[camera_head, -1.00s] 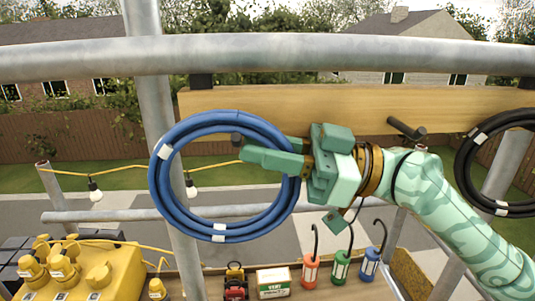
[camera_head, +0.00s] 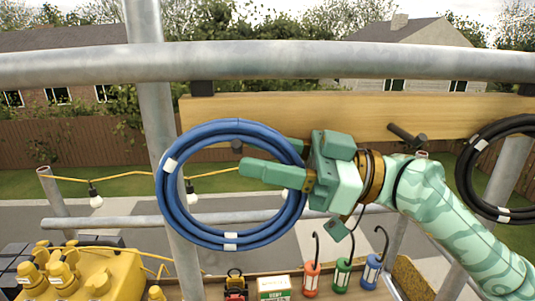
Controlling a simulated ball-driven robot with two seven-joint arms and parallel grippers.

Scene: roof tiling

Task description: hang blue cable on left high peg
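The blue cable (camera_head: 178,208) is a round coil with white tape bands, upright at centre left. The left high peg (camera_head: 237,145) juts from the wooden board, its tip just under the coil's top inner edge; the coil appears to hang around it. My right gripper (camera_head: 275,160) is at the coil's right side with its fingers parted. One finger crosses in front of the coil and the other shows behind it; I cannot tell whether either touches. My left gripper is out of view.
The wooden board (camera_head: 340,112) also bears a right peg (camera_head: 406,135). A black cable coil (camera_head: 468,170) hangs at far right. A metal rail (camera_head: 300,62) and upright pole (camera_head: 158,100) stand close. Below are a yellow box (camera_head: 100,270) and several small lanterns (camera_head: 343,274).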

